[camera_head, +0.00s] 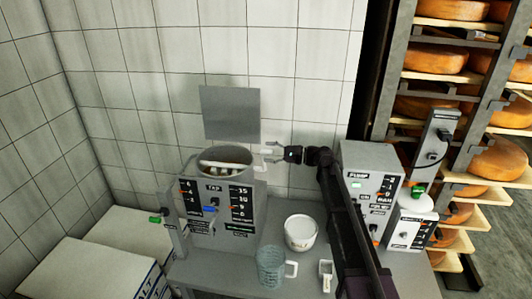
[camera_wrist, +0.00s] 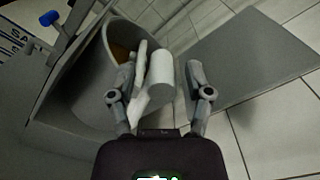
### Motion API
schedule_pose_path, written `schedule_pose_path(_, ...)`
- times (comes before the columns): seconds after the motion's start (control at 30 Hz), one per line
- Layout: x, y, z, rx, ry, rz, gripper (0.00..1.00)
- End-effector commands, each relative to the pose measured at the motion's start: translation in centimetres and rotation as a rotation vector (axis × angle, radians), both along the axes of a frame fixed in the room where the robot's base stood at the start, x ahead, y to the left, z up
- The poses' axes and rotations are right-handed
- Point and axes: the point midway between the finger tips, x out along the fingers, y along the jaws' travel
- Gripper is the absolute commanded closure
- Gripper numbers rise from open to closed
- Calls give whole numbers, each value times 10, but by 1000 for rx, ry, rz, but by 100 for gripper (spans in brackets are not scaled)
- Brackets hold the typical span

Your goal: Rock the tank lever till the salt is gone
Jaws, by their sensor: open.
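The grey tank (camera_head: 243,190) stands on the table with an open round top and a panel of dials and labels on its front. A pale bar lies across its opening. The white lever (camera_head: 268,148) stands at the tank's right rim. It also shows in the wrist view as a thick white cylinder (camera_wrist: 161,76) on a white arm reaching into the tank. My gripper (camera_head: 280,154) is beside the lever. Its open fingers (camera_wrist: 164,90) lie either side of the cylinder; contact is not clear. An orange-brown patch shows inside the tank; I cannot make out any salt.
A grey plate (camera_head: 230,113) is on the wall behind the tank. The pump box (camera_head: 366,165) is right of my arm.

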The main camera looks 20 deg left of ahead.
Motion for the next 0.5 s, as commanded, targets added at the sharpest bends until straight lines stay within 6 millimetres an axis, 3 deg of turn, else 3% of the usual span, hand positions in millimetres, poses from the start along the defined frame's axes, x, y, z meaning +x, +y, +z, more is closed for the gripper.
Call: schedule_pose_path(0.5, 13, -78, 0, 0, -1, -1, 35)
